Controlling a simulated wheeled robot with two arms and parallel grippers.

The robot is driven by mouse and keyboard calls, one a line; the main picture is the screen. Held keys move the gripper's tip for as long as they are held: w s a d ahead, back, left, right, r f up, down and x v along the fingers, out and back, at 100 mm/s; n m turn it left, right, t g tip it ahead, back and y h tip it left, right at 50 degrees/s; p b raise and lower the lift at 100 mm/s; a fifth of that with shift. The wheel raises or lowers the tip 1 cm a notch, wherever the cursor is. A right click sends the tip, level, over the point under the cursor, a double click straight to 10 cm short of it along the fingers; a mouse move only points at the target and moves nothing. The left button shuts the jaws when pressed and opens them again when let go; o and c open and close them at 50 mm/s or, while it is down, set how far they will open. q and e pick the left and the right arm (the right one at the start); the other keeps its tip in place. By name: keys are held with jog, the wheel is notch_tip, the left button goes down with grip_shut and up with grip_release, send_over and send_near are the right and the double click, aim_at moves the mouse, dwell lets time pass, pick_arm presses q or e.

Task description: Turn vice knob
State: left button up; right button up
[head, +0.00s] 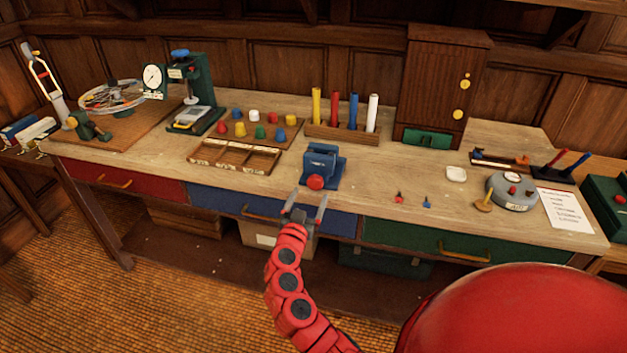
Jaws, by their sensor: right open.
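A small blue vice (322,158) stands at the front edge of the wooden workbench (400,195). Its round red knob (315,182) faces me at the front. My right gripper (310,203) is open and empty, its two fingers pointing up toward the knob. In the picture it sits just below the knob, in front of the bench edge; I see no contact. My left gripper is not in view.
Left of the vice is a divided wooden tray (235,172) below several coloured pegs. Behind it stands a rack (340,132) of coloured rods. Small red and blue pieces (427,203) lie to the right. Drawers with handles (465,252) line the bench front.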

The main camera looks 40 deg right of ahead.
aim_at(314, 186)
jog(key=p+x, duration=0.1)
jog(key=x, duration=0.5)
jog(key=shift+d, duration=0.1)
jog(key=shift+f, duration=0.1)
jog(key=c, duration=1.4)
